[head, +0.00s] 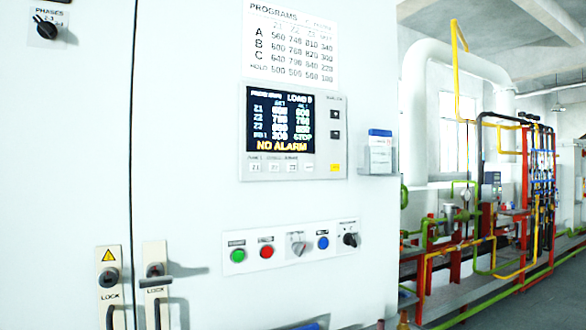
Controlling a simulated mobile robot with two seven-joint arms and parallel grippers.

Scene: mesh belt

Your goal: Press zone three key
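The control panel (242,135) is set in the white cabinet door, with a lit screen (281,122) reading "LOAD B" and "NO ALARM" in its lower line. Below the screen is a row of small pale keys. The first key (256,168) looks marked Z1 and the second key (274,168) Z2. The third key in the row, the zone three key (292,168), has a small mark, hard to read. A further pale key (308,167) and a yellow key (335,167) lie to its right. Neither of my grippers is in view.
Below is a strip with a green button (237,256), a red button (266,252), a blue button (323,242) and rotary switches. A holder with a card (380,152) juts out right of the panel. Lock handles (155,285) stand lower left. Pipes (480,225) fill the right background.

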